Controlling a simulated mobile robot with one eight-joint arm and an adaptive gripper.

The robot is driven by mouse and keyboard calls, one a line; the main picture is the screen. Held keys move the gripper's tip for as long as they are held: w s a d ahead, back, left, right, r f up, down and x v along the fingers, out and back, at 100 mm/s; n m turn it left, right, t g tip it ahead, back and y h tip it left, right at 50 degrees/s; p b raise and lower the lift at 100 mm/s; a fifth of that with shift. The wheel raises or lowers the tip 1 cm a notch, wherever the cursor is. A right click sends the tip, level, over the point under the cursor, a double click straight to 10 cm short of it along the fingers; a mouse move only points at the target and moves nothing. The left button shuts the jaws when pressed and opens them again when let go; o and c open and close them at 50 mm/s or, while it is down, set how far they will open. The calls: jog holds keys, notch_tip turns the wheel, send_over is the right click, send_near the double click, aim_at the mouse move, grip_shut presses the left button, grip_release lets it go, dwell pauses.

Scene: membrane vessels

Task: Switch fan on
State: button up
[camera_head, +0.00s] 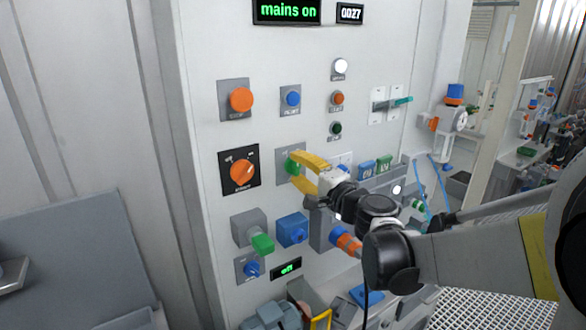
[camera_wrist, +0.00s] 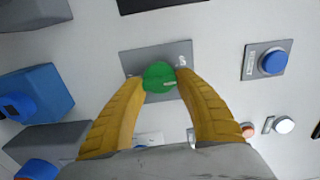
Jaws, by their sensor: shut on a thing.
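A round green knob (camera_head: 291,163) sits on a square grey plate on the upright white panel; it also shows in the wrist view (camera_wrist: 158,74). A pale mark on the knob shows in the wrist view. The plate (camera_wrist: 133,58) has small lettering that I cannot read, so I cannot tell whether this is the fan switch. My gripper (camera_head: 294,168) has yellow curved fingers shut on the knob, one tip on each side. The gripper and wrist hide part of the plate and the panel behind it.
An orange rotary switch (camera_head: 242,172) is left of the knob, and a blue button (camera_head: 292,98) is above. A grey box with a green handle (camera_head: 262,244) and a blue box (camera_head: 292,230) are below. A lit display (camera_head: 287,12) reads "mains on"; a small one (camera_head: 286,269) reads "on".

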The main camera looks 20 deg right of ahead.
jog(key=m, duration=0.6)
jog(key=shift+m, duration=0.3)
dwell(0.4)
jog(key=o, duration=1.2)
jog(key=v, duration=1.2)
